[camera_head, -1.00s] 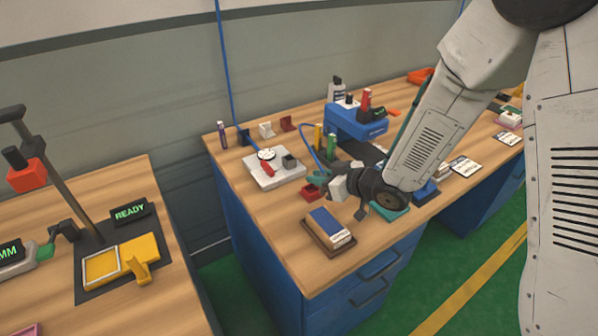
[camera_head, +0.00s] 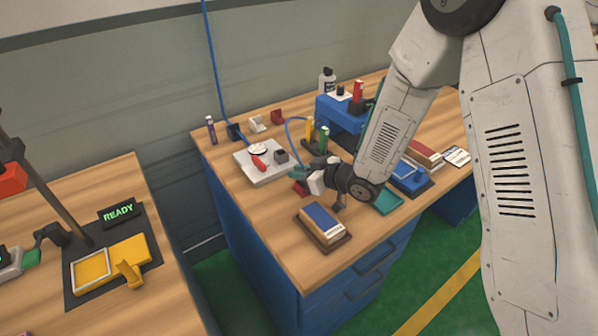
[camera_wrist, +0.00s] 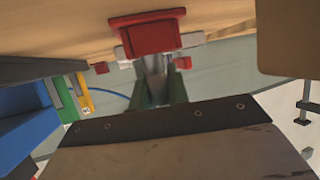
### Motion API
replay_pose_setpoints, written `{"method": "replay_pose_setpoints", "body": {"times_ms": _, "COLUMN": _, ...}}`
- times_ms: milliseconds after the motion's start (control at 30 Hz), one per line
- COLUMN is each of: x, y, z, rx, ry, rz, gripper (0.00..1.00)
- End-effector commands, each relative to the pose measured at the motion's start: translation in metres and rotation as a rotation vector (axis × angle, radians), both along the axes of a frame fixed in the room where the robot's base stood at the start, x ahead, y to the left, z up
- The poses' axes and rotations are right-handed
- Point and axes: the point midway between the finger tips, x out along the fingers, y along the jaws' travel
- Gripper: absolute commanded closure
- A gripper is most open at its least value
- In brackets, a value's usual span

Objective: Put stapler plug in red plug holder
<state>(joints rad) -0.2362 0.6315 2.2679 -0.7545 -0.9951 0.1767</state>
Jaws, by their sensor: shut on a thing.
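My gripper (camera_head: 302,173), with teal-green fingers, is low over the near desk and shut on a pale grey piece, which I take to be the plug. In the wrist view the fingers (camera_wrist: 160,88) close on this grey piece (camera_wrist: 152,62). It reaches up to a red block, the likely red plug holder (camera_wrist: 147,33). I cannot tell whether it is inside or only against the block. In the head view the red block (camera_head: 299,188) is partly hidden beneath the gripper.
Dark, white and red (camera_head: 277,117) small holders stand along the back edge. A grey plate (camera_head: 244,166) with a red-handled item is left of my gripper. Yellow and green upright pieces (camera_head: 323,140) stand behind it. A wooden tray (camera_head: 311,240) with a blue-and-white box lies in front.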

Motion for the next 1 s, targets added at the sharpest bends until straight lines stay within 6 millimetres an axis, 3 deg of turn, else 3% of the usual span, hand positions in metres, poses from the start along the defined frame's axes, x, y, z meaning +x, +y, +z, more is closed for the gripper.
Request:
{"method": "replay_pose_setpoints", "body": {"times_ms": 33, "x": 0.0, "y": 0.0, "z": -0.001, "rx": 0.0, "ry": 0.0, "rz": 0.0, "gripper": 0.8}}
{"method": "replay_pose_setpoints", "body": {"times_ms": 100, "x": 0.0, "y": 0.0, "z": -0.001, "rx": 0.0, "ry": 0.0, "rz": 0.0, "gripper": 0.61}}
{"method": "replay_pose_setpoints", "body": {"times_ms": 467, "x": 0.0, "y": 0.0, "z": 0.003, "rx": 0.0, "ry": -0.001, "rz": 0.0, "gripper": 0.61}}
{"method": "replay_pose_setpoints", "body": {"times_ms": 1000, "x": -0.057, "y": -0.074, "z": 0.041, "rx": 0.001, "ry": 0.0, "rz": -0.002, "gripper": 0.61}}
